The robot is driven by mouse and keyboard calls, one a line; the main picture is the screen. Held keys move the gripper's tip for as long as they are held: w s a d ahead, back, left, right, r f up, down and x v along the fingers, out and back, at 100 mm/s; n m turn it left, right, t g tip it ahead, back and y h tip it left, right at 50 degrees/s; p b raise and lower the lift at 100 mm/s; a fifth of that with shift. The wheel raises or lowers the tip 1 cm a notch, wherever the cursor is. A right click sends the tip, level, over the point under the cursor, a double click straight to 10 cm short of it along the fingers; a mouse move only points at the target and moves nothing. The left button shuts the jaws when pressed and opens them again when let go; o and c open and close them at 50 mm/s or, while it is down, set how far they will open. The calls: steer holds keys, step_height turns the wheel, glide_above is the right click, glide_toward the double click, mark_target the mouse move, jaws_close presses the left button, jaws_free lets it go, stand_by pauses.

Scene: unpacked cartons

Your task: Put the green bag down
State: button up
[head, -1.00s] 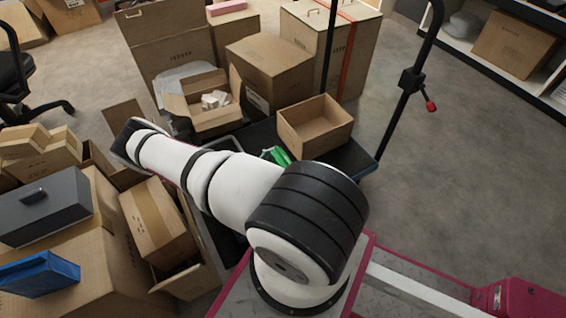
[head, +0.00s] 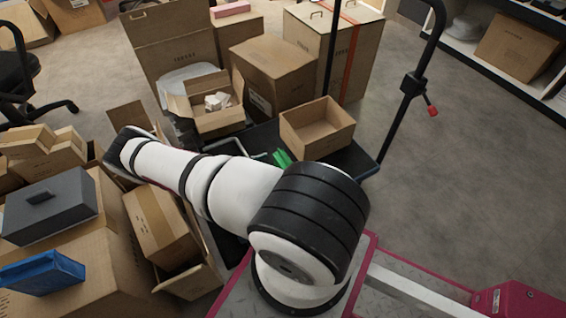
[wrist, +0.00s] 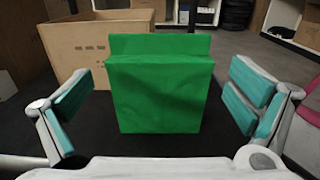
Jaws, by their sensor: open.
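The green bag (wrist: 160,95) stands upright on a dark flat surface in the wrist view. In the head view only a small green part of it (head: 283,158) shows behind my arm. My gripper (wrist: 158,110) is open, with its teal-padded fingers on either side of the bag. There is a visible gap between the bag and each finger. My arm hides the gripper in the head view.
An open empty carton (head: 318,128) stands on the dark cart platform (head: 352,160), behind the bag. Black cart handle posts (head: 398,110) rise beside it. Cartons crowd the left, with a grey box (head: 48,205) and a blue box (head: 40,272). Open floor lies right.

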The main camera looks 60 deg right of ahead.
steer(key=p+v, duration=0.1)
steer(key=v, duration=0.5)
steer(key=shift+w+a, duration=0.2)
steer(key=shift+a, duration=0.1)
steer(key=w+a+r+m+y, duration=0.2)
steer(key=w+a+r+m, duration=0.1)
steer(key=r, duration=0.5)
steer(key=w+a+r+m+y, duration=0.2)
steer(key=w+a+r+y, duration=0.15)
steer(key=r, duration=0.45)
steer(key=s+a+r+m+t+y, duration=0.1)
steer(key=a+r+m+y, duration=0.15)
steer(key=r, duration=0.65)
steer(key=a+r+m+y, duration=0.1)
steer(key=a+r, duration=0.3)
steer(key=r, duration=0.5)
steer(key=s+a+r+m+t+y, duration=0.1)
steer(key=s+a+r+t+y, duration=0.15)
steer(key=s+r, duration=0.4)
steer(key=s+a+r+m+t+y, duration=0.2)
steer(key=s+a+r, duration=0.25)
steer(key=r, duration=0.25)
steer(key=s+a+r+t+y, duration=0.1)
steer(key=s+a+t, duration=0.3)
steer(key=s, duration=0.9)
steer(key=shift+a+r+m+y, duration=0.35)
steer(key=shift+a+r, duration=0.05)
steer(key=shift+a, duration=0.6)
